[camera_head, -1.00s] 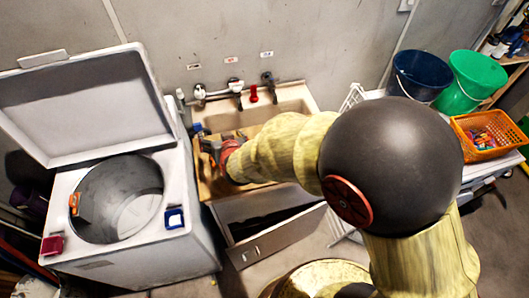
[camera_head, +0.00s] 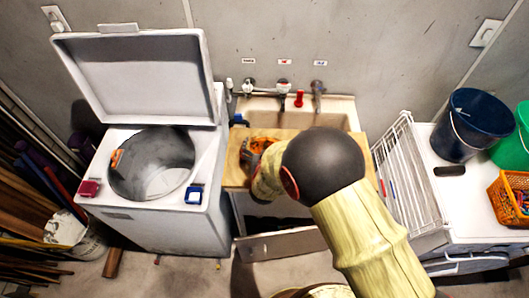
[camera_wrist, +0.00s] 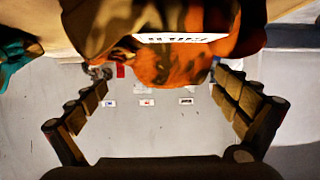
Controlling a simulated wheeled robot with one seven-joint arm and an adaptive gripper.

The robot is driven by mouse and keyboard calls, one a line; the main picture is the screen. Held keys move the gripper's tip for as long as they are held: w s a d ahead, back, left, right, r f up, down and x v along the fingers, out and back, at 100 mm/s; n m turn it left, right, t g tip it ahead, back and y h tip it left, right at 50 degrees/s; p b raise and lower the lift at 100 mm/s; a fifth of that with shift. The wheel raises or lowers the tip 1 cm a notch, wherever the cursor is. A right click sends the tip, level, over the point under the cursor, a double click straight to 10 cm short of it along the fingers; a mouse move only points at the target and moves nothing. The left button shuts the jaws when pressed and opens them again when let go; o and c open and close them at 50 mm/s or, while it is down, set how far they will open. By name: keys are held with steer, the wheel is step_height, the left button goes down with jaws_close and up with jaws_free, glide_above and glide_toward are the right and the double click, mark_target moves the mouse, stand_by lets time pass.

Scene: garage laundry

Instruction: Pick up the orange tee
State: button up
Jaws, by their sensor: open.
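Crumpled orange cloth, seemingly the orange tee (camera_head: 346,146), lies on the wooden board (camera_head: 235,177) over the sink. My dark elbow hides part of it. Orange cloth (camera_wrist: 180,62) also shows close up in the wrist view, beyond and between my fingertips. My gripper (camera_wrist: 160,78) has its fingers wide apart with nothing clamped between them. In the head view my gripper (camera_head: 250,152) is over the left part of the board, partly hidden by my wrist. I cannot tell whether it touches cloth.
A white top-loading washer (camera_head: 152,225) stands open at left, with a small orange item (camera_head: 117,158) at its drum rim. Taps (camera_head: 283,86) stand behind the sink. A white wire rack (camera_head: 408,180), blue bucket (camera_head: 468,125) and orange basket (camera_head: 508,198) are at right.

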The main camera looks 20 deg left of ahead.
steer(key=shift+w+a+f, duration=0.1)
steer(key=shift+w+f, duration=0.15)
steer(key=shift+w, duration=0.2)
steer(key=shift+c, duration=0.4)
steer(key=c, duration=2.2)
steer(key=shift+c, duration=0.6)
